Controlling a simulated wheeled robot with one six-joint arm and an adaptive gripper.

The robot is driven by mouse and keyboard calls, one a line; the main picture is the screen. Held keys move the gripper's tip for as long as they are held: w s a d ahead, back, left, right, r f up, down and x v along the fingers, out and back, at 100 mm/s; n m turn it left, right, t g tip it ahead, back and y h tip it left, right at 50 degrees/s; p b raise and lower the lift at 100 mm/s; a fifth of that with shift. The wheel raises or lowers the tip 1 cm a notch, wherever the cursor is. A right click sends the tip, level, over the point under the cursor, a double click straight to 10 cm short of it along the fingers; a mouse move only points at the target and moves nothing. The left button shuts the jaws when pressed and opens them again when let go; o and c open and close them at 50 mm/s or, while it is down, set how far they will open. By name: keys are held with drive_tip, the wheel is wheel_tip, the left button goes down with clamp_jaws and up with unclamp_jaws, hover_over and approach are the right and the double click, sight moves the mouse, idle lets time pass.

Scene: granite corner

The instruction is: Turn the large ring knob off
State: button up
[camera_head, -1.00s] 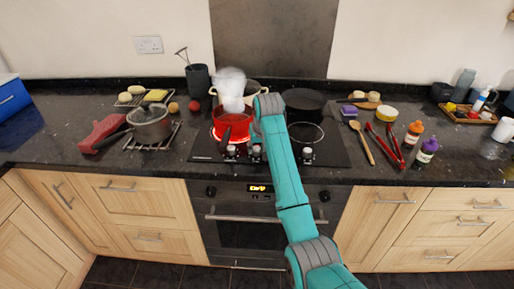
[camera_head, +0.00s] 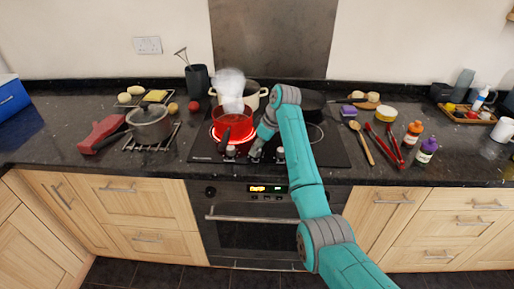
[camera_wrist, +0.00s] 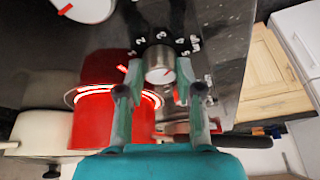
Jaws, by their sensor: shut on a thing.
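A silver knob (camera_wrist: 158,65) with a red mark and white numbers around its base sits between my fingertips in the wrist view. My gripper (camera_wrist: 160,92) is shut on this knob from both sides. In the head view my gripper (camera_head: 257,152) is low at the hob's front edge, over the second knob from the left, which it hides. A red pot (camera_head: 233,125) stands on a glowing red ring (camera_head: 214,136), with steam above it. The pot and glow also show beside the knob in the wrist view (camera_wrist: 95,120). I cannot tell the knob's exact setting.
Other knobs stand close by, one at the left (camera_head: 231,151) and one at the right (camera_head: 280,152). A cream pot (camera_head: 252,98) and a dark pan (camera_head: 308,103) stand at the hob's back.

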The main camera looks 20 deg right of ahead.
drive_tip(key=n+g, duration=0.1)
drive_tip(key=n, duration=0.1)
drive_tip(key=n+g, duration=0.1)
drive_tip(key=n, duration=0.2)
drive_tip(key=shift+w+n+y, duration=0.1)
drive_tip(key=shift+n+y, duration=0.2)
drive_tip(key=shift+y, duration=0.1)
drive_tip(key=n+g, duration=0.2)
drive_tip(key=n, duration=0.3)
drive_tip(key=shift+w, duration=0.1)
idle(0.3)
drive_tip(key=o, duration=1.2)
drive_tip(key=shift+c, duration=0.2)
drive_tip(key=v, duration=0.7)
drive_tip(key=shift+r, duration=0.25)
drive_tip(key=shift+w, duration=0.1)
